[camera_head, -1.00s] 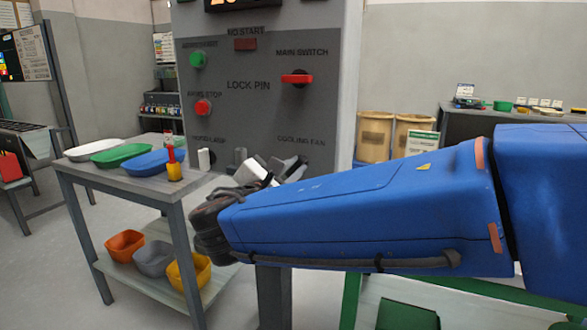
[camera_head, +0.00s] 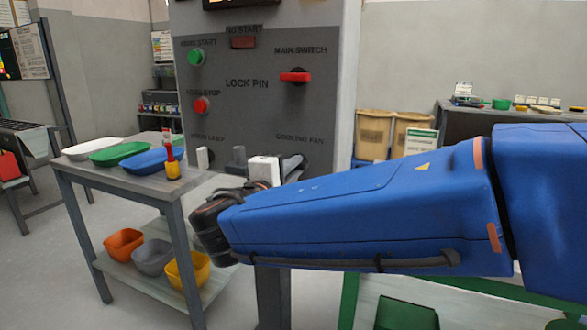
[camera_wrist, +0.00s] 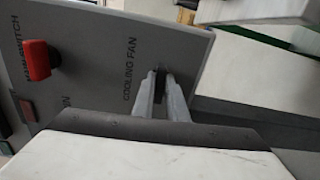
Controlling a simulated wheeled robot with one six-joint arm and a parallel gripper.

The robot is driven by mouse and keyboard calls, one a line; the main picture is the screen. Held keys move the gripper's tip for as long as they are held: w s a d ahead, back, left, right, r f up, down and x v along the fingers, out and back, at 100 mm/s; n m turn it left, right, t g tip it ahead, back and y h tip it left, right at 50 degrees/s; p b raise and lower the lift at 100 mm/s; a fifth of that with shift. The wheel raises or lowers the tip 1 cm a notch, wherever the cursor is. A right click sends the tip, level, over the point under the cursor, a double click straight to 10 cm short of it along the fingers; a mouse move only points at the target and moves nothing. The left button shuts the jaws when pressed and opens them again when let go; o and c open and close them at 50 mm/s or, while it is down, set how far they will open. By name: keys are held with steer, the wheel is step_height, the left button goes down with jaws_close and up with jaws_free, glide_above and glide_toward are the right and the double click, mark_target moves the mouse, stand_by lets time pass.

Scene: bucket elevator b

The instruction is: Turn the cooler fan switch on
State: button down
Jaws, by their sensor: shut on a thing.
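The cooling fan switch is a dark knob (camera_wrist: 160,74) below its "COOLING FAN" label on the grey panel (camera_head: 245,110). In the wrist view it shows between the tips of my gripper (camera_wrist: 160,83), whose two grey fingers are shut on it. The knob's exact turn angle is hard to see. In the head view my gripper (camera_head: 296,164) reaches to the panel's lower right corner, and its fingers and wrist hide the switch. My blue arm comes in from the right.
The red main switch (camera_head: 295,77) sits above and lies horizontal in the head view. A white knob (camera_head: 203,157) and a dark one (camera_head: 239,157) are left of my gripper. A side table (camera_head: 62,168) with trays stands at left.

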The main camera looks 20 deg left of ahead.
steer(key=shift+f+m, duration=0.1)
steer(key=shift+m, duration=0.3)
steer(key=c, duration=1.8)
jaws_free()
steer(key=shift+o, duration=0.2)
steer(key=shift+s, duration=0.1)
steer(key=s+a, duration=0.1)
steer(key=s, duration=1.6)
steer(key=shift+a, duration=0.15)
steer(key=shift+s, duration=0.1)
